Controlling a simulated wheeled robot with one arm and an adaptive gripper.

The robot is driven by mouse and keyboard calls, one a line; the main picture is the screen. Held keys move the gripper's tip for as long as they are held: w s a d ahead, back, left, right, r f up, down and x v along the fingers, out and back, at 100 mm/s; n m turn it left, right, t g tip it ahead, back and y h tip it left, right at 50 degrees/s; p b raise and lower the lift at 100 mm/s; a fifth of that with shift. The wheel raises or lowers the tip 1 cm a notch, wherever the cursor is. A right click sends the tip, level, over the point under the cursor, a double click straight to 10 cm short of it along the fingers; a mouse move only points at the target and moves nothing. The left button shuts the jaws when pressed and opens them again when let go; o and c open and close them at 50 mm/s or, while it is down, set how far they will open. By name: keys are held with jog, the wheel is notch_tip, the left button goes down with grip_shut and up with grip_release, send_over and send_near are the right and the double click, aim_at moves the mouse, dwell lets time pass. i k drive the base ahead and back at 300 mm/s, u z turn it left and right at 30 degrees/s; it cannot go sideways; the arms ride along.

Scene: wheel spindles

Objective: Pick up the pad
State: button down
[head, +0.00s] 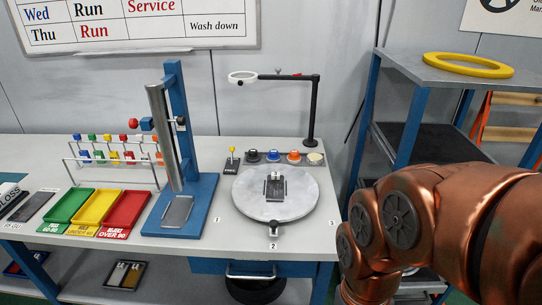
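I cannot tell for certain which thing is the pad. A flat dark grey rectangular piece (34,207) lies at the left end of the bench, beside a dark labelled block (12,202). A grey rectangular plate (177,211) lies on the base of the blue stand (205,190). A small dark plate with metal parts (275,188) sits in the middle of the round grey disc (300,207). My copper-coloured arm fills the lower right. My gripper is not in view.
Green (68,206), yellow (95,208) and red (124,213) trays stand left of the blue stand, before a rack of coloured pieces (110,153). A black post with a ring lamp (243,77) rises behind the disc. A blue-framed shelf (440,75) holds a yellow ring (468,71).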

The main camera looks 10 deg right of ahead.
aim_at(273, 157)
jog(key=z, duration=0.3)
jog(key=k, duration=0.4)
jog(key=z, duration=0.8)
jog(key=i, duration=0.2)
jog(key=u, duration=1.25)
jog(key=i, duration=1)
jog(key=u, duration=1.15)
